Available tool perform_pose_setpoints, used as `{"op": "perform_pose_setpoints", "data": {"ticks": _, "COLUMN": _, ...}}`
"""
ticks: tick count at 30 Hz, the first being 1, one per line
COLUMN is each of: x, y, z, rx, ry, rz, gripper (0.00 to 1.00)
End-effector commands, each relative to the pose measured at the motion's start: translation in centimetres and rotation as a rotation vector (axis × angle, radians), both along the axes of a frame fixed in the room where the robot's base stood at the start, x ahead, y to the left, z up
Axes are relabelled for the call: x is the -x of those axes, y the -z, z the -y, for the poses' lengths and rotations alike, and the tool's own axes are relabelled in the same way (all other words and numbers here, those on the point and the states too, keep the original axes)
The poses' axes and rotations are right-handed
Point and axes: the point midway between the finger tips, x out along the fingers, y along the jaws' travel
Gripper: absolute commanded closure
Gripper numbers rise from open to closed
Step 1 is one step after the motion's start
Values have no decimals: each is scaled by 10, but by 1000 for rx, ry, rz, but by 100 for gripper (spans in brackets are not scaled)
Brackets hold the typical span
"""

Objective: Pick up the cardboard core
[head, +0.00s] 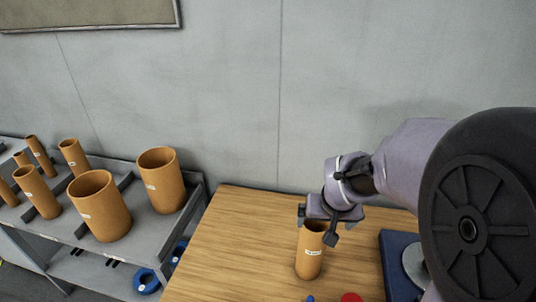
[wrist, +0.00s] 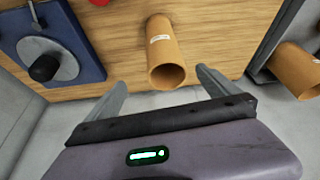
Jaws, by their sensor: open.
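An upright cardboard core (head: 309,252), an orange-brown open tube with a white label, stands on the wooden table. My gripper (head: 318,222) is above and just behind its top end in the head view, covering part of its rim. In the wrist view the core (wrist: 172,55) lies ahead of my gripper (wrist: 160,92), between the lines of the two spread fingers. The fingers are open and empty, and I see no contact with the core.
A grey cart (head: 140,240) at the left carries several more cardboard tubes of different widths. A blue board with a round grey disc (wrist: 50,55) lies on the wooden table (head: 235,240). A red object (head: 351,297) sits at the front edge. The wall is close behind.

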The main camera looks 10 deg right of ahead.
Motion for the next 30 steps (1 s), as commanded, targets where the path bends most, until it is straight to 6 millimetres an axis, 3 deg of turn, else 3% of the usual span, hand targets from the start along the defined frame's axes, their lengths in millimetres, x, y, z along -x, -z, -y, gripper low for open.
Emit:
{"op": "perform_pose_setpoints", "data": {"ticks": 1, "x": -4, "y": 21, "z": 1, "rx": -1, "ry": -1, "rz": -6, "gripper": 0}}
{"op": "perform_pose_setpoints", "data": {"ticks": 3, "x": -13, "y": 41, "z": 3, "rx": -2, "ry": 1, "rz": -6, "gripper": 0}}
{"op": "perform_pose_setpoints", "data": {"ticks": 9, "x": -31, "y": 84, "z": 8, "rx": -2, "ry": 1, "rz": -3, "gripper": 0}}
{"op": "perform_pose_setpoints", "data": {"ticks": 21, "x": -63, "y": 135, "z": 9, "rx": -2, "ry": 1, "rz": -2, "gripper": 0}}
{"op": "perform_pose_setpoints", "data": {"ticks": 28, "x": -65, "y": 136, "z": 9, "rx": -2, "ry": 1, "rz": 0, "gripper": 0}}
{"op": "perform_pose_setpoints", "data": {"ticks": 30, "x": -65, "y": 136, "z": 9, "rx": -2, "ry": 1, "rz": 0, "gripper": 14}}
